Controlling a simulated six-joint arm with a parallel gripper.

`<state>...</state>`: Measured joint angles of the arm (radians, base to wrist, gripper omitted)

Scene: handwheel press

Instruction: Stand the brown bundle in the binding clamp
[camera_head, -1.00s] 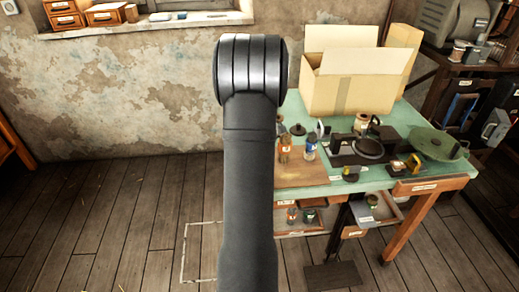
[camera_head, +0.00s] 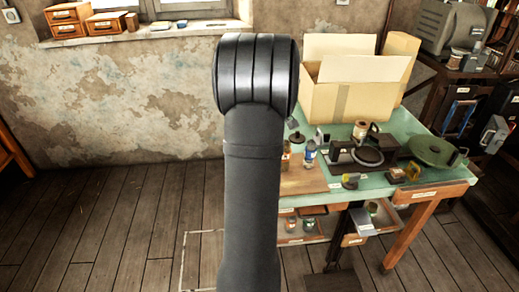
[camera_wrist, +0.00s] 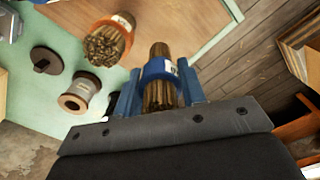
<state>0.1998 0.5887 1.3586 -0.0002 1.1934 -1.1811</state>
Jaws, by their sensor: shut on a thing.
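In the wrist view my gripper (camera_wrist: 158,98) is shut on a bundle of thin brown sticks (camera_wrist: 159,64) with a blue band and a white label. The blue fingers press on both sides of it, and its far end projects beyond them. In the head view my arm (camera_head: 253,160) hides the gripper and the held bundle. I cannot tell for certain which bench item is the binding clamp.
The green workbench (camera_head: 405,122) carries an open cardboard box (camera_head: 350,102), a black device with a round disc (camera_head: 368,156), a green round item (camera_head: 432,150) and small jars. A spool (camera_wrist: 80,93) and a dark lidded item (camera_wrist: 46,60) stand near the second bundle.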

